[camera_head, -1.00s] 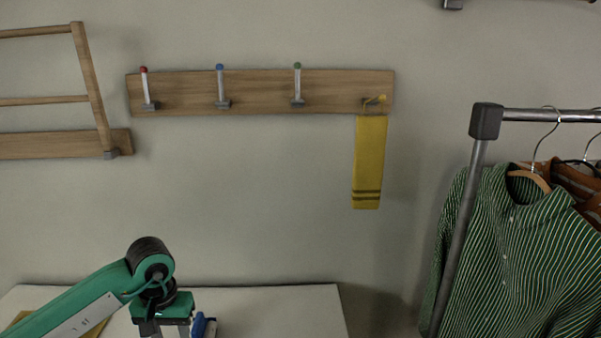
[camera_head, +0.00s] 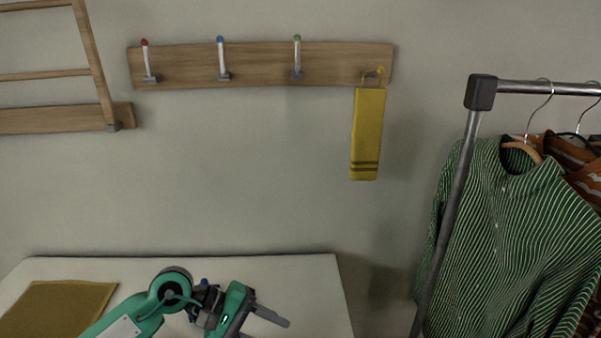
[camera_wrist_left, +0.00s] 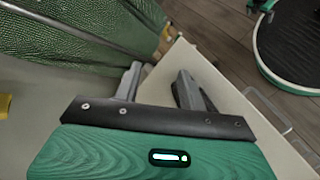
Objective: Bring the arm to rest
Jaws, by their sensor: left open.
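My left arm comes in at the bottom left of the head view. Its gripper (camera_head: 266,327) is over the white table, low in the picture, with its fingers pointing right. The wrist view shows the two fingers (camera_wrist_left: 162,82) apart with nothing between them. My right gripper is in neither view. A yellow towel (camera_head: 367,134) with dark stripes hangs from the yellow-tipped hook at the right end of the wooden hook board (camera_head: 260,64), well away from the gripper.
The white table (camera_head: 270,272) holds a mustard cloth (camera_head: 58,306) at its left. A clothes rack (camera_head: 462,165) with a green striped shirt (camera_head: 505,225) stands at the right. A wooden rack (camera_head: 93,65) is on the wall at upper left. Red, blue and green-tipped hooks are empty.

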